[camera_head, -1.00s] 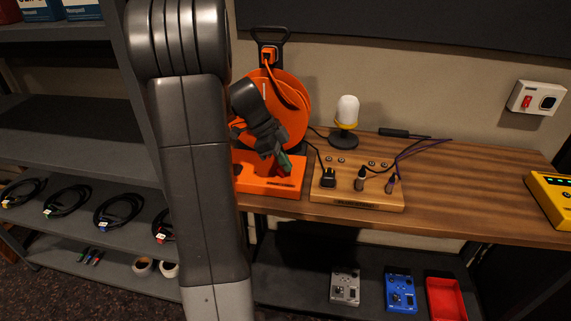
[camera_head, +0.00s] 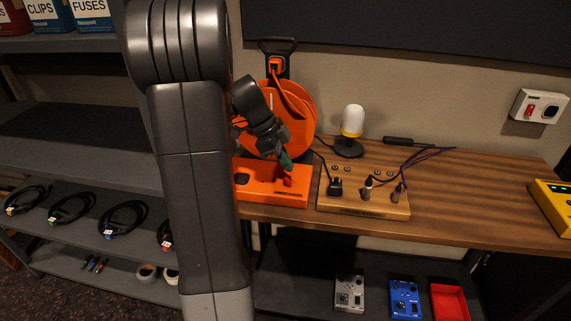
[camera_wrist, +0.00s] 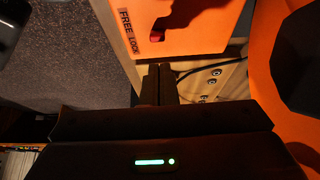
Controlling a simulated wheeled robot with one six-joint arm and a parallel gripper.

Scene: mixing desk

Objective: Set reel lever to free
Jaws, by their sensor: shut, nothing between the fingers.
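The orange cable reel (camera_head: 300,110) stands at the left end of the wooden desk, on an orange base (camera_head: 258,196). A small red lever (camera_head: 288,182) sits on top of the base and also shows at the top of the wrist view (camera_wrist: 157,36). Beside it in the wrist view is a label (camera_wrist: 130,32) reading "FREE LOCK". I cannot tell which word the lever points at. My gripper (camera_head: 287,164) is just above and behind the lever in the head view. In the wrist view its fingers (camera_wrist: 159,84) are shut and empty, apart from the lever in the picture.
A wooden patch box (camera_head: 362,205) with plugs and cables stands right of the reel base. A white and yellow lamp (camera_head: 352,122) stands behind it. A yellow device (camera_head: 555,203) is at the desk's right end. Shelves with coiled cables (camera_head: 122,218) are at the left.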

